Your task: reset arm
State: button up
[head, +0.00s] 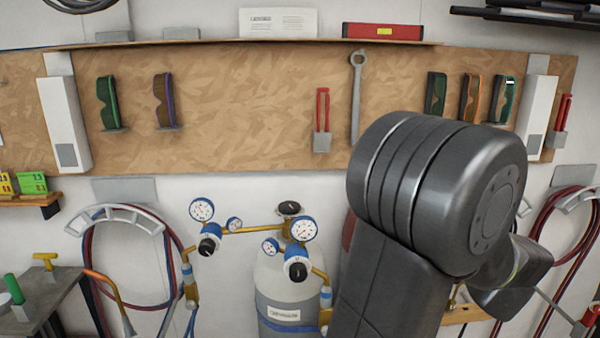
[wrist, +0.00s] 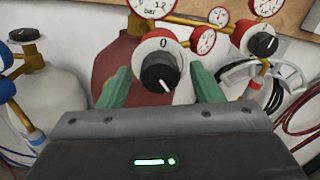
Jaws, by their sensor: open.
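My gripper (wrist: 162,84) shows in the wrist view as two green fingers spread apart, open and empty. A red-and-white regulator with a black knob (wrist: 159,72) appears between the fingers. I cannot tell how far it is beyond the fingertips, and no contact is clear. A dark red cylinder (wrist: 120,60) stands behind it. In the head view my dark grey arm (head: 440,190) fills the right middle and hides most of the red cylinder. The gripper fingers cannot be made out there.
A grey cylinder (head: 285,285) with blue-rimmed gauges stands left of my arm. A wooden tool board (head: 240,100) spans the wall, with goggles and a wrench (head: 356,95). Coiled hoses hang on both sides. A bench (head: 45,300) is at lower left.

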jog(key=shift+w+a, duration=0.1)
jog(key=shift+w, duration=0.85)
jog(key=shift+s, duration=0.1)
jog(key=s+d+b, duration=0.1)
jog(key=s+b, duration=0.1)
jog(key=s, duration=1.1)
jog(key=shift+n, duration=0.3)
jog(key=w, duration=0.4)
jog(key=w+p, duration=0.1)
jog(key=w, duration=0.4)
jog(key=w+a, duration=0.1)
jog(key=w, duration=0.3)
jog(key=shift+w+f, duration=0.15)
jog(key=shift+f, duration=0.05)
jog(key=n+b, duration=0.2)
jog(key=n, duration=0.1)
jog(key=n+b, duration=0.2)
jog(key=n, duration=0.3)
jog(key=shift+r+n, duration=0.1)
jog(key=shift+n, duration=0.3)
jog(key=n+b, duration=0.1)
jog(key=n, duration=0.3)
jog(key=shift+n, duration=0.4)
jog(key=shift+n+p, duration=0.35)
jog(key=shift+n, duration=1.65)
